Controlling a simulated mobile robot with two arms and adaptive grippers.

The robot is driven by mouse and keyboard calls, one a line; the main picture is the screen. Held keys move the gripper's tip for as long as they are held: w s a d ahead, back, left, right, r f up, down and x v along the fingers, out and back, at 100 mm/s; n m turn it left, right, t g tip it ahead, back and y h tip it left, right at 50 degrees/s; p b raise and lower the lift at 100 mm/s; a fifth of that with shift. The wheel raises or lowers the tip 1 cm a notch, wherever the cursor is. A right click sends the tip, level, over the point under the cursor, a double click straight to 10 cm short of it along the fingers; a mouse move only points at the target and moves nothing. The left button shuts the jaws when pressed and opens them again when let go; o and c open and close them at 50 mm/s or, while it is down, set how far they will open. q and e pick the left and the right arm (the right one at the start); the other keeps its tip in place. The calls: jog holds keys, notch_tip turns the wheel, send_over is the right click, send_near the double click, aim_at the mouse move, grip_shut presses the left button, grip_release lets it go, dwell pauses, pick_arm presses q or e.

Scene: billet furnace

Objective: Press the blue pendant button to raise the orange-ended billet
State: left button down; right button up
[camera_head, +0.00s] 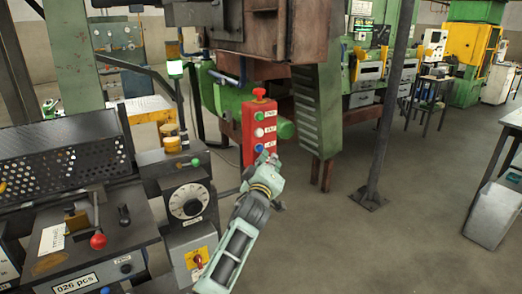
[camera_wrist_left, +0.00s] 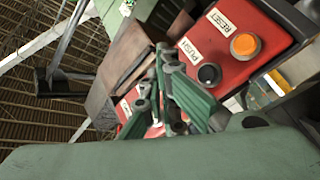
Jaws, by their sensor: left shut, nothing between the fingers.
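The red pendant (camera_head: 258,120) hangs upright near the middle of the head view, with a red knob on top and green, white and blue buttons down its face. The blue button (camera_head: 260,148) shows just above my left gripper (camera_head: 267,159). The gripper is shut and empty, its tips close to this button; I cannot tell if they touch. The left wrist view shows a red button box (camera_wrist_left: 228,55) with an orange RESET button (camera_wrist_left: 245,45) and a black PUSH button (camera_wrist_left: 209,75) beside the fingers. No blue button or orange-ended billet can be made out there. My right gripper is not in view.
A control console (camera_head: 190,203) with a dial and a red-knobbed lever (camera_head: 98,240) stands left of my left arm. A rusty furnace-like housing (camera_head: 240,40) is behind the pendant. A dark post (camera_head: 388,110) rises at right, with open floor (camera_head: 350,245) around it.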

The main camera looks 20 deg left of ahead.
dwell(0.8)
pick_arm(q)
jog(key=shift+w+a, duration=0.3)
jog(key=shift+a, duration=0.05)
